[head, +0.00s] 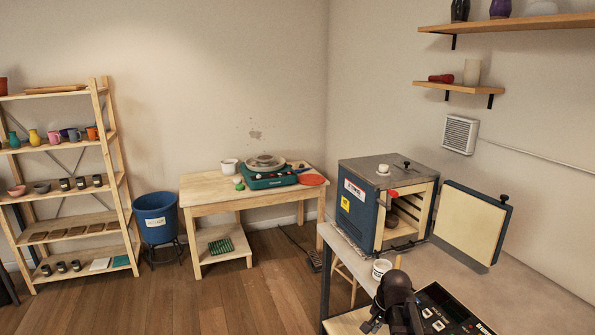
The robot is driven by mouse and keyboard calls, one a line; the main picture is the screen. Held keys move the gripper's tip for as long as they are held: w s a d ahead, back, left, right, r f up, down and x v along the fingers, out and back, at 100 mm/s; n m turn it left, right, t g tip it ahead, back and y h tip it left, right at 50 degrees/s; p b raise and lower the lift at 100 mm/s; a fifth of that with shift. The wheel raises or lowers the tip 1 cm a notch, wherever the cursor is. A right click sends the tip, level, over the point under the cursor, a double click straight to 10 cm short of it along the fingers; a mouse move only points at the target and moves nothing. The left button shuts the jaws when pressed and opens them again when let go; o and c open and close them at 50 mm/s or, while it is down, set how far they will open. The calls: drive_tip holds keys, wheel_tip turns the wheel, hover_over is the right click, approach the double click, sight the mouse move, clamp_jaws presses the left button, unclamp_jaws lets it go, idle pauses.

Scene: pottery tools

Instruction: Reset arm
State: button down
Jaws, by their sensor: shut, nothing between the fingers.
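My dark arm rises at the bottom right of the head view, in front of the grey work table (500,290). My gripper (373,325) shows only in part at the bottom edge, as small dark parts beside the arm. It is shut and holds nothing. Its fingertips are hard to make out.
A blue kiln (360,205) with its door (470,222) open stands on the grey table. A white cup (381,268) and a black control panel (450,312) are close to my arm.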

drive_tip(key=s+a+n+g+h, duration=0.1)
drive_tip(key=s+a+n, duration=0.3)
drive_tip(key=s+n, duration=0.4)
drive_tip(key=shift+s+a+f+g+h, duration=0.2)
drive_tip(key=shift+s+a+g+h, duration=0.15)
drive_tip(key=shift+s, duration=0.9)
drive_tip(key=shift+w, duration=0.15)
